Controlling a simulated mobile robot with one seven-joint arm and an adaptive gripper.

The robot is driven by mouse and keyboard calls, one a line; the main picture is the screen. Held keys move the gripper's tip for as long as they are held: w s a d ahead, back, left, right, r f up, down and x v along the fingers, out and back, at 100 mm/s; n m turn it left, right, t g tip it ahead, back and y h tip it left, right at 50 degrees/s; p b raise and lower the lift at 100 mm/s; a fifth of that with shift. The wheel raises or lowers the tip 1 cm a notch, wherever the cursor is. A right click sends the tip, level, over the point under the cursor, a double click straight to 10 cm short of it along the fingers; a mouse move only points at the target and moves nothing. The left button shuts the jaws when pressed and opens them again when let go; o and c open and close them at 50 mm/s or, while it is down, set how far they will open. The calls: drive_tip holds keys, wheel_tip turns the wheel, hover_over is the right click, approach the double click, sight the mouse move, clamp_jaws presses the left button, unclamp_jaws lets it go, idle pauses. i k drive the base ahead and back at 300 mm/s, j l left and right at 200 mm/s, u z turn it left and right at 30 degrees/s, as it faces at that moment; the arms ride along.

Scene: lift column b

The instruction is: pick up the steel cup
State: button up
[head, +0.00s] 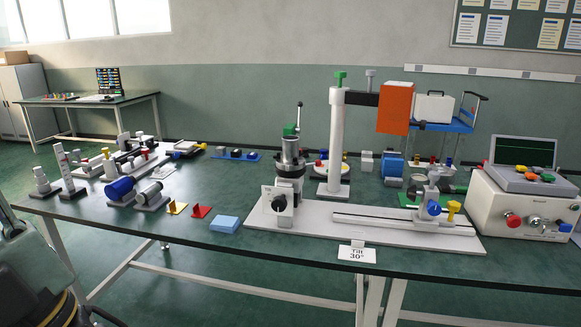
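A grey metallic cylinder (290,166), which looks like the steel cup, stands upright on a dark mount in the middle of the table in the head view. A green-topped part and a thin lever with a dark knob rise above it. Its inside is hidden, and I cannot tell whether it is fixed to the mount. My gripper is not in view. Dark parts at the lower left edge look like my own body or arm, far from the cylinder.
A white post with an orange block (395,108) stands close right of the cylinder. A white rail base (365,222) lies below it, with a tilt sign (357,252) in front. A blue block (225,224) lies left. The front right table edge is mostly clear.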

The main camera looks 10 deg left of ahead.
sight(290, 143)
drive_tip(key=i+l+u, duration=0.15)
drive_tip(key=u, duration=1.2)
drive_tip(key=l+u, duration=0.4)
drive_tip(key=l, duration=0.15)
drive_tip(key=l+u, duration=0.4)
drive_tip(key=l, duration=0.7)
drive_tip(key=k+l+u, duration=0.15)
drive_tip(key=l, duration=0.4)
drive_tip(key=k+l, duration=0.1)
drive_tip(key=l, duration=0.45)
drive_tip(key=i+u, duration=0.05)
